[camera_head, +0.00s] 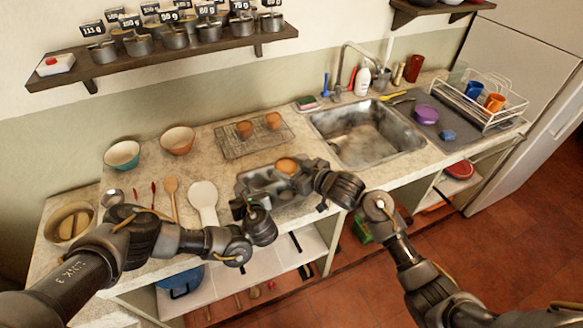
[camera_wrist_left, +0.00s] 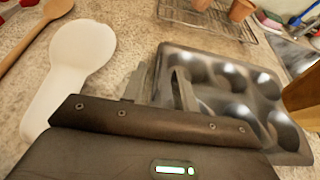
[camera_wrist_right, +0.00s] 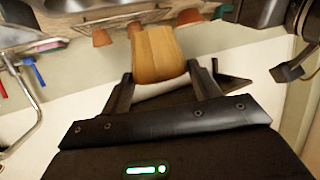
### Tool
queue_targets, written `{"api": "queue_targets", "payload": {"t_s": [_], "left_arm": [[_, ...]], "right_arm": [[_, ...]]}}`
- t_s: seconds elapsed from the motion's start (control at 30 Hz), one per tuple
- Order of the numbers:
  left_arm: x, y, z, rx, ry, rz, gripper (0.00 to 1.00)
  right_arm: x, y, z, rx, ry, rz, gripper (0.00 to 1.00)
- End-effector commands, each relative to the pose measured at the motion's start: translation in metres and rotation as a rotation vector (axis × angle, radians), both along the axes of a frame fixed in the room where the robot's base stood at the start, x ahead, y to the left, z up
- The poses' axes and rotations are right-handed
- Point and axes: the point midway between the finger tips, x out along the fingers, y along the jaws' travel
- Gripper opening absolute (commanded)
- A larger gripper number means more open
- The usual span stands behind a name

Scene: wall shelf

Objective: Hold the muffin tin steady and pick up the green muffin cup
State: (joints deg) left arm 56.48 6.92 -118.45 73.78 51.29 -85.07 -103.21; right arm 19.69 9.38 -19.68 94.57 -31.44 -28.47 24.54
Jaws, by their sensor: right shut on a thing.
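The grey metal muffin tin (camera_head: 243,186) lies near the counter's front edge. In the left wrist view the tin (camera_wrist_left: 228,105) shows several empty wells. My left gripper (camera_wrist_left: 160,90) is at its left edge, one finger on each side of the rim; whether they press on it I cannot tell. My right gripper (camera_wrist_right: 163,75) is shut on a tan-orange muffin cup (camera_wrist_right: 157,52), held over the right part of the tin. In the head view this cup (camera_head: 287,166) looks orange, not green. I see no green muffin cup.
Behind the tin, a wire rack (camera_head: 232,152) holds two brown-orange cups (camera_head: 245,129). The sink (camera_head: 365,135) is to the right. A white spoon rest (camera_head: 203,198), a wooden spoon (camera_head: 171,190) and two bowls (camera_head: 122,155) are to the left. A shelf of tins (camera_head: 160,60) hangs above.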

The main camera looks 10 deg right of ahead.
Motion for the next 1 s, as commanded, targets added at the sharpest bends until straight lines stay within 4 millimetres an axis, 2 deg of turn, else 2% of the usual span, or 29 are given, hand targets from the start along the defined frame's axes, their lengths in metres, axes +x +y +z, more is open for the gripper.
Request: {"api": "queue_targets", "payload": {"t_s": [0.33, 0.5, 1.0], "left_arm": [[-0.057, -0.02, 0.026, 0.001, 0.0, -0.007, 0.29], [-0.076, -0.025, 0.033, 0.0, 0.003, -0.002, 0.29], [-0.087, -0.028, 0.034, -0.009, 0.01, 0.002, 0.29]], "right_arm": [[0.0, 0.0, 0.0, 0.0, 0.0, 0.0, 0.4], [0.0, 0.0, 0.0, 0.0, 0.0, 0.0, 0.4], [0.0, 0.0, 0.0, 0.0, 0.0, 0.0, 0.4]]}}
